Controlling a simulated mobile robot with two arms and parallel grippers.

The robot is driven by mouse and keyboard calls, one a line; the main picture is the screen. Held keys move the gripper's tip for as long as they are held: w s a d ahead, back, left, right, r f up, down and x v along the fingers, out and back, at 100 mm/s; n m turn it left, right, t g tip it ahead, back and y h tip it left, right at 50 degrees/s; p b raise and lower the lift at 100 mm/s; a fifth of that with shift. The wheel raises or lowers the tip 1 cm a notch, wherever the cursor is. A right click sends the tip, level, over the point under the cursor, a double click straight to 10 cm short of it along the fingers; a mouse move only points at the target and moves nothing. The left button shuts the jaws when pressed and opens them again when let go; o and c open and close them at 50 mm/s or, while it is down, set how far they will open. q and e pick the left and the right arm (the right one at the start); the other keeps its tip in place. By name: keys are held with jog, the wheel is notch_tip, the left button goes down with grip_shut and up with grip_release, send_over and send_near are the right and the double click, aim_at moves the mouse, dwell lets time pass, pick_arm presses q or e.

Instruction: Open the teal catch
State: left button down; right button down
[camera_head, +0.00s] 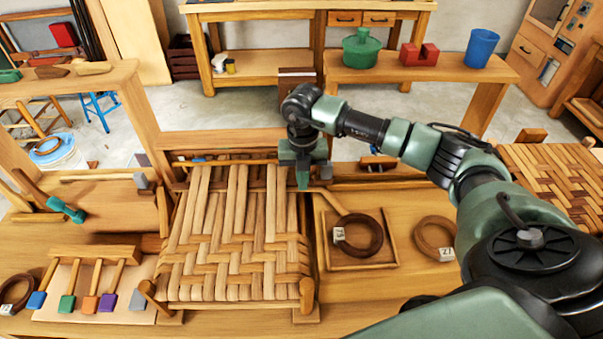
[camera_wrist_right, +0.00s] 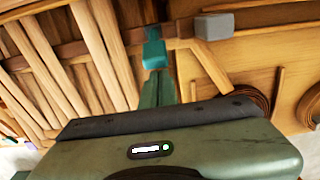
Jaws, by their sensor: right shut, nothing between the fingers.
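A teal block (camera_wrist_right: 153,54), which looks like the teal catch, shows in the right wrist view beside the woven seat's edge, just beyond my fingertips. A darker teal part stands at its far end. My right gripper (camera_head: 303,184) points down at the seat's back right corner in the head view. In the wrist view its fingers (camera_wrist_right: 160,85) are together, with nothing between them. The tips overlap the block's near end in the picture; I cannot tell if they touch. In the head view the catch is not clear behind the gripper. My left gripper is out of view.
The woven bark seat (camera_head: 235,235) fills the bench's middle. A grey block (camera_wrist_right: 214,27) sits right of the teal one. A tray (camera_head: 388,264) with a dark coil (camera_head: 372,240) lies right of the seat. A teal-headed tool (camera_head: 66,210) lies left, above colour-tipped sticks (camera_head: 95,290).

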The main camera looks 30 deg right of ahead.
jog(key=shift+w+d+b, duration=0.45)
jog(key=shift+w+b, duration=0.05)
jog(key=shift+w, duration=0.2)
jog(key=shift+w+d+b, duration=0.4)
jog(key=shift+w+b, duration=0.05)
jog(key=shift+w, duration=0.2)
jog(key=shift+w+d+r+b, duration=0.1)
jog(key=shift+w+d+b, duration=0.25)
jog(key=shift+w, duration=0.15)
jog(key=shift+w+d, duration=0.1)
jog(key=shift+w, duration=0.1)
jog(key=shift+s+r, duration=0.1)
jog(key=r+p, duration=0.2)
jog(key=s+r+p, duration=0.1)
jog(key=r+p, duration=0.1)
jog(key=r, duration=0.1)
jog(key=a+r+p, duration=0.1)
jog(key=r+p, duration=0.1)
jog(key=shift+s+r, duration=0.15)
jog(key=shift+r, duration=0.25)
